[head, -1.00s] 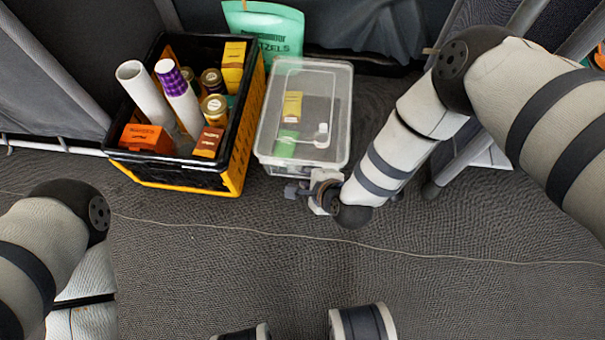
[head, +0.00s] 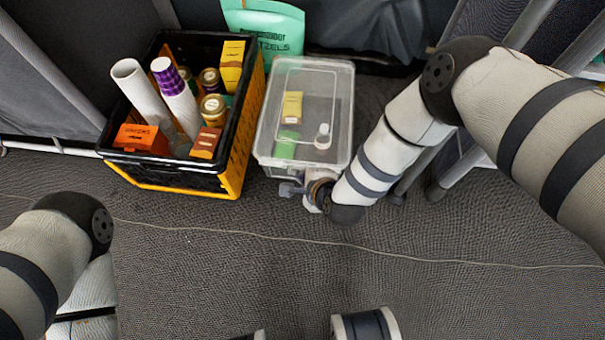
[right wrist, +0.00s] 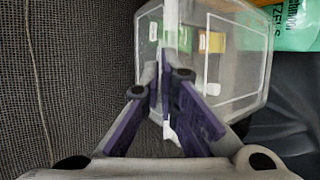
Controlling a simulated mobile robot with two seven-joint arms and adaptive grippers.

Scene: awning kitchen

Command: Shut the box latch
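The clear plastic box (head: 262,140) with a clear lid stands on the carpet in the middle of the head view. It also shows in the right wrist view (right wrist: 225,100). A yellow packet, a green item and a small white bottle show through the lid. My right gripper (head: 290,189) is at the box's near end, low against its front wall. Its fingertips (right wrist: 160,76) are close together and appear shut, with nothing clearly held. A small white part (right wrist: 170,130), perhaps the latch, shows beyond the fingers. The latch's position cannot be told. My left gripper is out of view.
A black and orange crate (head: 238,160) full of tubes, jars and cartons stands left of the box. A green pretzel bag (head: 265,28) is behind. A thin cord (head: 400,258) crosses the carpet in front. The carpet before the box is otherwise clear.

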